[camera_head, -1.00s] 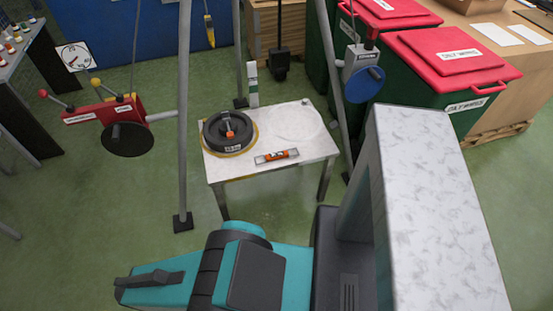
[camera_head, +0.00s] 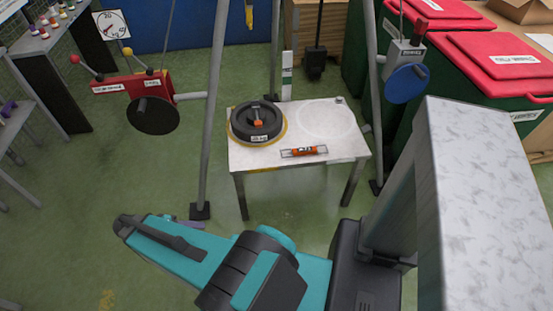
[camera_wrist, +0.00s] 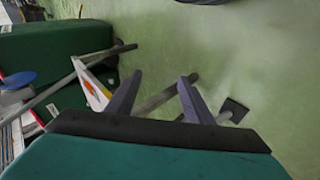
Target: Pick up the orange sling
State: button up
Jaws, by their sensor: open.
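An orange-centred bar (camera_head: 303,151) lies on the table in front of the weight. In the wrist view my gripper (camera_wrist: 160,76) is open and empty. It points toward the green floor and a grey pole, apart from the table, whose white surface shows tilted at the left (camera_wrist: 93,88) with an orange spot on it. In the head view my gripper is not clearly visible.
Grey poles (camera_head: 215,110) stand on both sides of the table. A red-armed device with a dark disc (camera_head: 154,116) is at the left, a blue disc (camera_head: 407,84) at the right. Green bins with red lids (camera_head: 497,60) stand back right. Floor left of the table is open.

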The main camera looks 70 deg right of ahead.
jog(key=w+d+r+m+g+h+b, duration=0.1)
jog(key=w+d+r+m+h+b, duration=0.15)
jog(key=d+m+b, duration=0.85)
jog(key=m+g+y+b, duration=0.1)
jog(key=m+g+b, duration=0.25)
jog(key=b, duration=1.05)
send_near(291, 153)
jog(key=v, duration=0.4)
jog(key=w+d+f+v, duration=0.1)
jog(key=v, duration=0.8)
jog(key=shift+w+d+f, duration=0.2)
jog(key=shift+w+f, duration=0.15)
jog(key=s+d+m+b, duration=0.1)
jog(key=s+d+b, duration=0.1)
jog(key=s+b, duration=0.1)
jog(key=s+d+m+y+b, duration=0.1)
jog(key=s+d+b, duration=0.1)
jog(key=s, duration=0.2)
jog(key=s+d+m+g+y+b, duration=0.1)
jog(key=s+d+b, duration=0.1)
jog(key=s+b, duration=0.1)
jog(key=shift+s+d+m+b, duration=0.35)
jog(key=shift+s, duration=0.5)
jog(key=shift+s+d+r, duration=0.1)
jog(key=shift+s+r, duration=0.1)
jog(key=shift+s, duration=0.1)
